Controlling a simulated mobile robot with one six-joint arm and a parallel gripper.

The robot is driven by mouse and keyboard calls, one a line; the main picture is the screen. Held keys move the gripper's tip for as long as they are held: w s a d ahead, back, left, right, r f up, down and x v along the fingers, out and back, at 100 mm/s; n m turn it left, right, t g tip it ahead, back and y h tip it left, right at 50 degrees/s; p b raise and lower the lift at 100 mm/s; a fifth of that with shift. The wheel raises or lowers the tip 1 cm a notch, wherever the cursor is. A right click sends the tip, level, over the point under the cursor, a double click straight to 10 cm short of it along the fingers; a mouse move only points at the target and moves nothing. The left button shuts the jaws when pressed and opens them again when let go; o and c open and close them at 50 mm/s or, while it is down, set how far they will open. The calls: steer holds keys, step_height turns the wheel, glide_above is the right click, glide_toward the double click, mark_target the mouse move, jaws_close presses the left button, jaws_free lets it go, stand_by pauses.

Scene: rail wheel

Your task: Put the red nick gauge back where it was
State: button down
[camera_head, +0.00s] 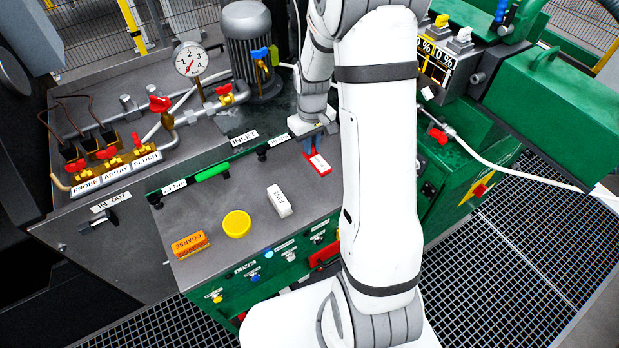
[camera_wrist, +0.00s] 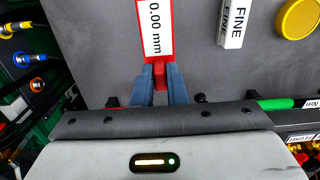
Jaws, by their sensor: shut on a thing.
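The red nick gauge (camera_head: 319,165) has a red edge and a white face. In the wrist view its label (camera_wrist: 152,28) reads 0.00 mm. In the wrist view the blue fingers of my gripper (camera_wrist: 159,80) press the tab from both sides. The gauge is at the right part of the grey bench top (camera_head: 215,215). I cannot tell whether it touches the surface.
A white FINE block (camera_head: 279,201), a yellow round puck (camera_head: 237,224) and an orange COARSE block (camera_head: 190,245) lie on the bench. A green bar (camera_head: 212,171) lies along its back edge. The pressure gauge (camera_head: 190,59) and pipes stand behind. Bare bench surrounds the blocks.

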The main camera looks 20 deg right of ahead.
steer(key=shift+w+d, duration=0.15)
steer(key=shift+d, duration=0.2)
step_height(320, 180, down, 10)
steer(key=shift+r+p, duration=0.1)
steer(key=shift+p, duration=0.85)
steer(key=shift+f, duration=0.25)
steer(key=c, duration=1.5)
jaws_free()
steer(key=shift+o, duration=0.2)
steer(key=shift+r, duration=0.15)
